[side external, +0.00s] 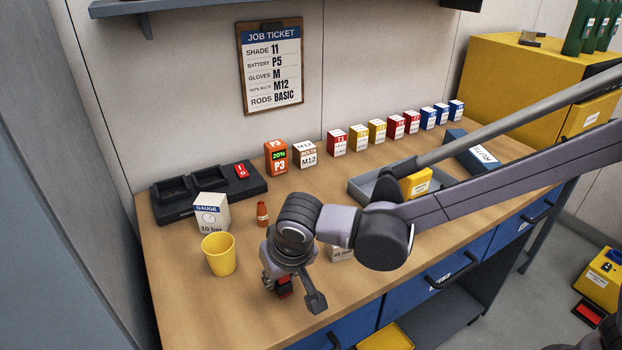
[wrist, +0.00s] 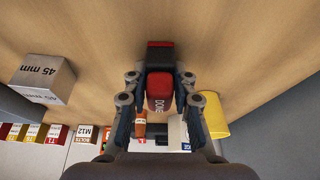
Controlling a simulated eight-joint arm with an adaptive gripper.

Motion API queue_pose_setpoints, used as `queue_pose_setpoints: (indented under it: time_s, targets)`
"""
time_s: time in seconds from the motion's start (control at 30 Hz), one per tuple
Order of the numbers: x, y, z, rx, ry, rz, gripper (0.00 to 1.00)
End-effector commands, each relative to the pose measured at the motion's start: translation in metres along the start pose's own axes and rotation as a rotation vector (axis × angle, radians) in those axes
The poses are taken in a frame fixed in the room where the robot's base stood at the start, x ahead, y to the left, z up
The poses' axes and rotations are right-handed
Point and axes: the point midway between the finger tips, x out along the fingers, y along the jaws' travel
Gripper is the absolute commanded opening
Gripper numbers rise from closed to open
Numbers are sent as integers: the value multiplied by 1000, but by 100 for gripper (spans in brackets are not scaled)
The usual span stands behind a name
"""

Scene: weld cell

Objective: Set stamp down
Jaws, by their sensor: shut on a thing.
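The stamp (wrist: 159,88) is a red and black block with white lettering that seems to read "DONE". In the wrist view it sits between the fingers of my gripper (wrist: 158,98), which is shut on it. In the side view my gripper (side external: 288,284) is low over the front left of the wooden workbench (side external: 225,310), pointing down. Only a small red part of the stamp (side external: 285,286) shows there, the rest hidden by the fingers. I cannot tell whether the stamp touches the bench top.
A yellow cup (side external: 219,255), a gauge box (side external: 211,213) and a small orange-brown bottle (side external: 262,214) stand left of my gripper. A black charger tray (side external: 208,190) lies behind. Several small boxes line the back. A grey tray (side external: 362,187) is to the right. The bench's front left is clear.

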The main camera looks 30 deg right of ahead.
Motion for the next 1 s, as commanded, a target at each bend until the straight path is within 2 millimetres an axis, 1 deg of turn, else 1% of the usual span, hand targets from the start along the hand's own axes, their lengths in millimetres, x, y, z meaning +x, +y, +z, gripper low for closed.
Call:
queue_pose_setpoints:
  time_s: [0.03, 0.07, 0.1, 0.13, 0.43, 0.57, 0.67, 1.0]
  targets:
    - [1, 0, 0, 0, 0, 0, 0]
    - [1, 0, 0, 0, 0, 0, 34]
    - [1, 0, 0, 0, 0, 0, 46]
    - [1, 0, 0, 0, 0, 0, 48]
    - [0, 0, 0, 0, 0, 0, 48]
    - [-8, 0, -1, -1, 0, 0, 48]
    - [-21, 0, -1, -1, 0, 0, 48]
    - [-88, 0, -1, -1, 0, 0, 48]
